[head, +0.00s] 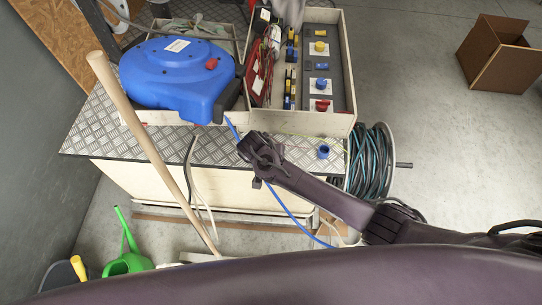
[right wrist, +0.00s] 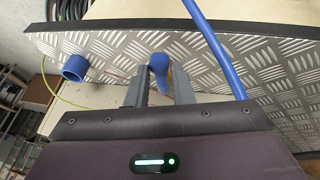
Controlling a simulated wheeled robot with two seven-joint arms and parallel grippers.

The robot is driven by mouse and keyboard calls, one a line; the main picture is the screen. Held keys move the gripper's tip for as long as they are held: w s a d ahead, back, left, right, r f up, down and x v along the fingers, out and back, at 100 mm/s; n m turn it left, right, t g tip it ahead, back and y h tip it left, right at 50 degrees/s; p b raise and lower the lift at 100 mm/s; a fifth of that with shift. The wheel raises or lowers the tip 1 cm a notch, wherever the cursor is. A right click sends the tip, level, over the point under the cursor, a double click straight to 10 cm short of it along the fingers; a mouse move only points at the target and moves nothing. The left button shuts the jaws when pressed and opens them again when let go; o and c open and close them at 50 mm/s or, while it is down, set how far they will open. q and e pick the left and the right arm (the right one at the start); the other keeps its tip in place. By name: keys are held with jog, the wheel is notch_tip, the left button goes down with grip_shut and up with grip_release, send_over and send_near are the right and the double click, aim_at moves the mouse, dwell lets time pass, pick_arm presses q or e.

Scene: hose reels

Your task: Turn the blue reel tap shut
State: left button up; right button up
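The blue hose reel (head: 175,75) sits at the left of the bench, with a red knob (head: 211,64) on its housing. My right gripper (head: 250,150) is over the tread-plate bench front, right of and below the reel. In the right wrist view my right gripper (right wrist: 160,88) has its two fingers apart, with a blue rounded piece (right wrist: 158,66), seemingly a tap handle, between them. A narrow gap shows on its right side; firm contact is not clear. In the head view the gripper hides this piece. My left gripper is not in view.
A blue hose (head: 287,208) hangs over the bench front; it also shows in the right wrist view (right wrist: 216,48). A blue ring-like fitting (head: 323,151) stands to the right. A wooden pole (head: 150,150) leans at left. A hose coil (head: 370,160) is at right.

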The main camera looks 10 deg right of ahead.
jog(key=shift+o, duration=1.4)
jog(key=shift+a, duration=0.1)
jog(key=shift+r, duration=0.1)
jog(key=v, duration=0.7)
jog(key=shift+r, duration=0.3)
jog(key=shift+s+a, duration=0.1)
jog(key=shift+a, duration=0.05)
